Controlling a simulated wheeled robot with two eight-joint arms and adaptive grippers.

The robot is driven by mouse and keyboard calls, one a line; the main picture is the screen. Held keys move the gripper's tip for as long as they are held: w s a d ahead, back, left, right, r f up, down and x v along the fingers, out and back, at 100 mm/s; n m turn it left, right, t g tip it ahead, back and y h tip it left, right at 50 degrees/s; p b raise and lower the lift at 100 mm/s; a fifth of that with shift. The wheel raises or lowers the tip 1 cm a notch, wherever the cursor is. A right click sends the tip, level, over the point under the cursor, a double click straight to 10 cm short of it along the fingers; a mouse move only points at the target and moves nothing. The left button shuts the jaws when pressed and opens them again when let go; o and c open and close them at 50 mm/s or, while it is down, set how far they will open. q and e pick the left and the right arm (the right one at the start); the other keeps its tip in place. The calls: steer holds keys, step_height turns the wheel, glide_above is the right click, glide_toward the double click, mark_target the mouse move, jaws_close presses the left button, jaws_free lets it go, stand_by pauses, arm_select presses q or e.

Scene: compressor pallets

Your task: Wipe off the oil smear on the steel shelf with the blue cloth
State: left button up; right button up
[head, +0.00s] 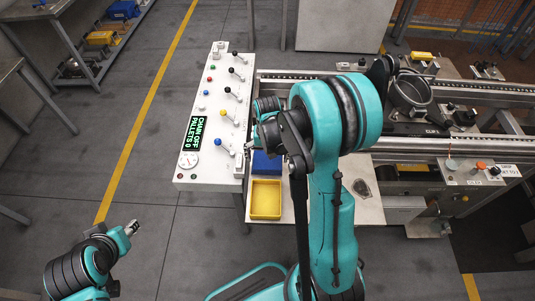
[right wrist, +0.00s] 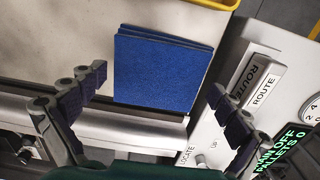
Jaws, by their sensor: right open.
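The blue cloth (head: 267,164) lies folded on the pale shelf (head: 298,208), partly hidden by my right arm in the head view. In the right wrist view the cloth (right wrist: 160,66) lies flat in layers between and beyond the spread fingers. My right gripper (head: 264,136) is open and empty above it; its two fingers also show in the right wrist view (right wrist: 158,84). A dark grey patch (head: 361,188), which looks like the oil smear, is on the shelf to the right of my arm. My left gripper (head: 132,228) is low at the left, away from the shelf; its jaw opening is unclear.
A yellow tray (head: 265,215) stands just in front of the cloth. A control panel (head: 210,125) with levers and a green display borders the shelf on the left. A conveyor (head: 460,150) with a dark compressor part (head: 410,92) runs behind on the right.

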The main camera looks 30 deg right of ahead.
steer(key=shift+f, duration=0.4)
steer(key=c, duration=0.8)
steer(key=shift+o, duration=0.6)
